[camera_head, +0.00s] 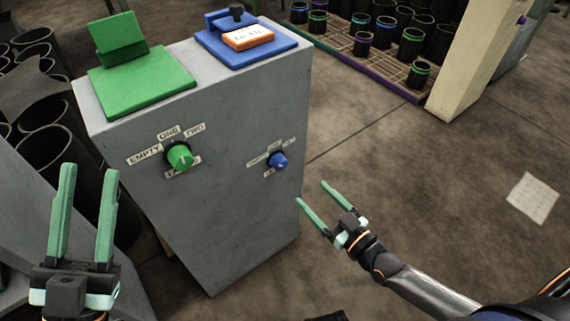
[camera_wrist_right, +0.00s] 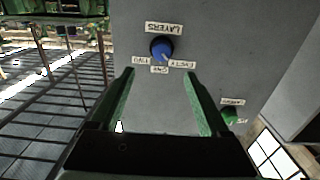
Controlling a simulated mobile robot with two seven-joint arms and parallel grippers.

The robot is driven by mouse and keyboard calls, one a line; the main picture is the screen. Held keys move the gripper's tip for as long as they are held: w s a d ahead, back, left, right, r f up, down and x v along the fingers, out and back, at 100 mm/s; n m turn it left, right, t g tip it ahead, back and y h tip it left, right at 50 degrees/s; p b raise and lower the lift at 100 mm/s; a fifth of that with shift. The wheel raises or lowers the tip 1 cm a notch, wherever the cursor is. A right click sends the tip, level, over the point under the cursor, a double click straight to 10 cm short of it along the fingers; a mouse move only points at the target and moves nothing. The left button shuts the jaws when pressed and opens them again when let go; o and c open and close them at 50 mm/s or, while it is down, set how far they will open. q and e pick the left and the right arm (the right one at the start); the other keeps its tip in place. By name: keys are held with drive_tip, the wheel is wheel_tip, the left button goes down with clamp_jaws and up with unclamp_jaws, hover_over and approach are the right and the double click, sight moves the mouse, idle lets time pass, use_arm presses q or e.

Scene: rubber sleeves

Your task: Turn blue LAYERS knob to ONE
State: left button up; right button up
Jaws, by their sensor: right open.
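The blue LAYERS knob (camera_head: 278,161) is on the right part of the grey cabinet's front face (camera_head: 230,210). In the right wrist view the knob (camera_wrist_right: 161,48) appears upside down, with the LAYERS label (camera_wrist_right: 171,28) above it and TWO, ONE and EMPTY below. Its pale pointer mark seems to face the EMPTY side, lower right. My right gripper (camera_head: 311,191) is open and empty, in front of the knob and apart from it. In its wrist view the knob lies beyond and between the fingertips (camera_wrist_right: 160,72). My left gripper (camera_head: 88,170) is open and empty at the lower left.
A green knob (camera_head: 179,156) with its own labels is left of the blue one. Black sleeves fill a rack behind. The floor at right is mostly clear.

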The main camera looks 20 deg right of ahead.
sight(283, 166)
use_arm(q)
drive_tip(key=s+h+b, duration=0.1)
drive_tip(key=f+m+h+b, duration=0.1)
drive_tip(key=b, duration=0.1)
drive_tip(key=shift+s+d+g, duration=0.1)
drive_tip(key=shift+s+g, duration=0.2)
drive_tip(key=shift+s, duration=0.05)
use_arm(e)
drive_tip(key=x, duration=1.1)
drive_tip(key=shift+w+a, duration=0.3)
drive_tip(key=shift+w, duration=0.05)
clamp_jaws()
